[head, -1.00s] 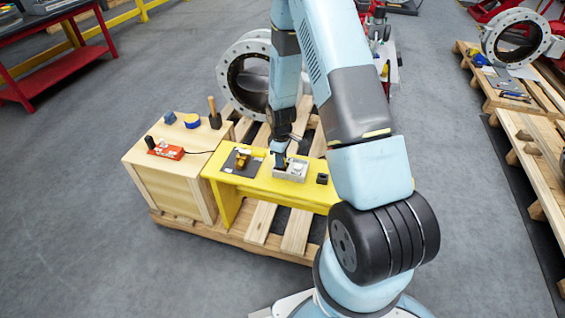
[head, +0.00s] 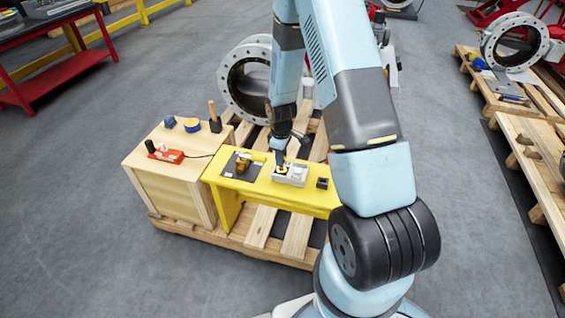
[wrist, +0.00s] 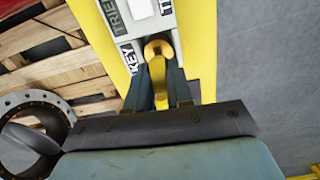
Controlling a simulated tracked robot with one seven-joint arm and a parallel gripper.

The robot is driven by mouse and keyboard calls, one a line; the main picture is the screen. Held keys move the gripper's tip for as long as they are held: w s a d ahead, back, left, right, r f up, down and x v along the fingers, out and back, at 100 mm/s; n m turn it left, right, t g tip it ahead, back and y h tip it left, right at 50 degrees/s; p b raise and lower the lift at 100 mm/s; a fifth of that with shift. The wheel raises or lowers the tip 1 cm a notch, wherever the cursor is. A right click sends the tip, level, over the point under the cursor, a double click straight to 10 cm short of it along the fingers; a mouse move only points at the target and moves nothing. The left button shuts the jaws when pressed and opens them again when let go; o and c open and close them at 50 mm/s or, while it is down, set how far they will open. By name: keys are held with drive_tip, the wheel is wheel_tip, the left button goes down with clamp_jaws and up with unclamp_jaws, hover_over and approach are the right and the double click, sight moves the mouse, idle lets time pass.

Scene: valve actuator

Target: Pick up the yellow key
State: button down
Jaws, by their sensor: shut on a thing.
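The yellow key (wrist: 157,75) is between the two fingers of my gripper (wrist: 157,92) in the wrist view, with its rounded end pointing up the picture. My gripper is shut on it. The key's round end overlaps the white-grey labelled box (wrist: 143,22), next to the word KEY. In the head view my gripper (head: 280,165) is low at the left part of this box (head: 294,173), with a bit of yellow at its tip. I cannot tell whether the key touches the box or is clear of it.
The box stands on a yellow bench (head: 264,187). A brass-coloured part on a dark plate (head: 229,169) lies to the left, a small black block (head: 322,183) to the right. A wooden crate (head: 168,183) stands further left, and a large flanged valve (head: 238,85) behind.

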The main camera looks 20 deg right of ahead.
drive_tip(key=s+a+r, duration=0.1)
drive_tip(key=s+r, duration=0.8)
drive_tip(key=s, duration=0.4)
drive_tip(key=shift+s+a+r, duration=0.3)
drive_tip(key=shift+s, duration=0.1)
